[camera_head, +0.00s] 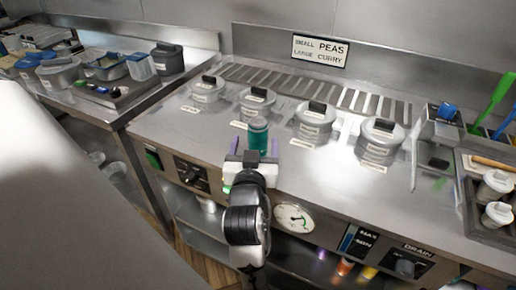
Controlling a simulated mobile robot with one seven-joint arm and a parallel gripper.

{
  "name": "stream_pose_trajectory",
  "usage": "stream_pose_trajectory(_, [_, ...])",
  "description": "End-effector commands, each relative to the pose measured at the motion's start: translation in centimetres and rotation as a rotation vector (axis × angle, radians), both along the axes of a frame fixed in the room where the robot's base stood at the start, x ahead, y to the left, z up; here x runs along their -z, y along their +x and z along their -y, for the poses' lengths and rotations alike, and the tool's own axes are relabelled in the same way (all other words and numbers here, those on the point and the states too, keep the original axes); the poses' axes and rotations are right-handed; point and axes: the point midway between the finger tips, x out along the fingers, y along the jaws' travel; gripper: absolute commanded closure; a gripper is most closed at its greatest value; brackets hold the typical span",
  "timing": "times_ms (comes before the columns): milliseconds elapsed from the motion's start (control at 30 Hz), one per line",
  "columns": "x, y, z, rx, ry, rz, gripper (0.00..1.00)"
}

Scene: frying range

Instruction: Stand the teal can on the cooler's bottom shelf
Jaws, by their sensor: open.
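The teal can (258,134) stands upright on the steel counter, in the middle of the camera_head view. My gripper (254,146) reaches over the counter's front edge towards it. Its two purple-tipped fingers are spread, one to the left and one to the right of the can. I cannot tell whether either finger touches it. The can's lower part is partly hidden by the gripper. I cannot make out the cooler or its bottom shelf with certainty in this view.
Several grey lidded pots, one of them here (313,122), stand in a row behind and right of the can. A dial gauge (293,218) and switches are on the front panel. A tray with white-lidded containers (495,186) is at the right. Bare counter (330,185) lies right of my gripper.

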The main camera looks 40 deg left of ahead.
Motion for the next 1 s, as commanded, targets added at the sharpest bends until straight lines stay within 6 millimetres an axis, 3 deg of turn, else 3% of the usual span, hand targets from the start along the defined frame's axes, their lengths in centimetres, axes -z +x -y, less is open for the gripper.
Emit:
stream_pose_trajectory(467, [-0.5, 3.6, -2.5, 0.0, -0.001, -0.001, 0.27])
stream_pose_trajectory(700, [-0.7, 6.6, -4.4, 0.0, -0.002, -0.001, 0.27])
stream_pose_trajectory(1000, [-0.5, 7.3, -4.9, -0.001, -0.001, -0.001, 0.27])
